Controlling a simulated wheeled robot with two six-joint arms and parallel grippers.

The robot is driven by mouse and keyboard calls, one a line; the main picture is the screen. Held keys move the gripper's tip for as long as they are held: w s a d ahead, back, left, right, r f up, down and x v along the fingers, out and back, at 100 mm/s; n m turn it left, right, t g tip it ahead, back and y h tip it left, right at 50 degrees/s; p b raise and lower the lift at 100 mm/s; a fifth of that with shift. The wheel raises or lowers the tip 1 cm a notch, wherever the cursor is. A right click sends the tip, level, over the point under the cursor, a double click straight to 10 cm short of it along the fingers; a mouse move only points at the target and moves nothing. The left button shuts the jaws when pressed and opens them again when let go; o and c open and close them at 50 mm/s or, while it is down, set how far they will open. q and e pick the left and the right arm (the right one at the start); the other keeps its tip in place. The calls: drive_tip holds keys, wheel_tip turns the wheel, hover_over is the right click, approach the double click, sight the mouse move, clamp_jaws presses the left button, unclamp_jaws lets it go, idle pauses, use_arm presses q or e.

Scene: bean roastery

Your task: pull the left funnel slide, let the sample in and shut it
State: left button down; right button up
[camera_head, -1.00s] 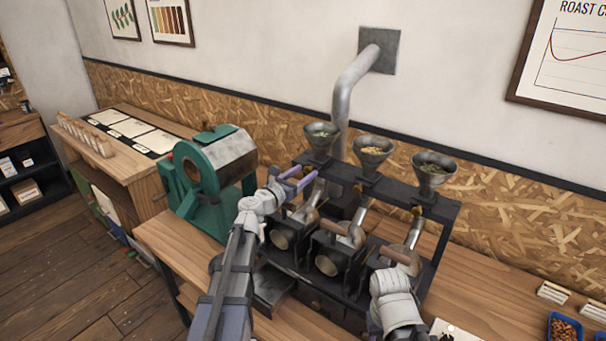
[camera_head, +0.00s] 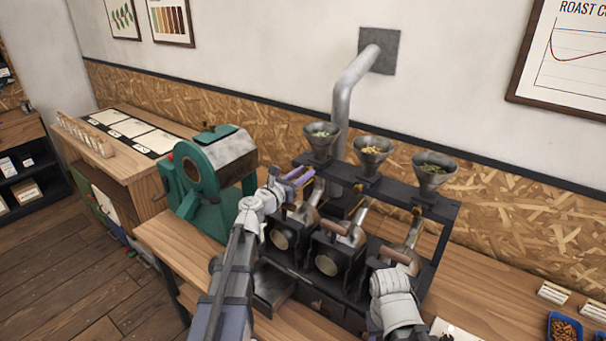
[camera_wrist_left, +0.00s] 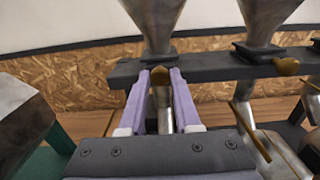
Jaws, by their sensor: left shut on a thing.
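The left funnel (camera_head: 320,139) holds greenish beans and sits on the dark rack (camera_head: 440,208). It also shows in the left wrist view (camera_wrist_left: 153,22). Its slide's brass end (camera_wrist_left: 160,75) lies between the purple fingers of my left gripper (camera_wrist_left: 160,98), just below the funnel. In the head view my left gripper (camera_head: 300,177) is at the rack's left end, shut on the slide; the fingers hide most of it there. A metal chute (camera_wrist_left: 165,110) shows below, between the fingers. My right wrist stands low at the rack's right; its fingertips are not clear.
The middle funnel (camera_head: 371,150) and right funnel (camera_head: 433,172) stand along the rack, with roaster drums (camera_head: 327,264) below. A green roaster (camera_head: 212,180) is close to the left of my left arm.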

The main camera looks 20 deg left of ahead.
use_arm(q)
drive_tip(key=shift+s, duration=0.1)
idle(0.8)
drive_tip(key=v, duration=0.3)
drive_tip(key=shift+s+a, duration=0.1)
drive_tip(key=shift+s, duration=0.05)
drive_tip(key=c, duration=0.6)
unclamp_jaws()
drive_tip(key=shift+c, duration=0.2)
drive_tip(key=v, duration=0.7)
drive_tip(key=shift+s, duration=0.3)
drive_tip(key=shift+a, duration=0.1)
idle(0.4)
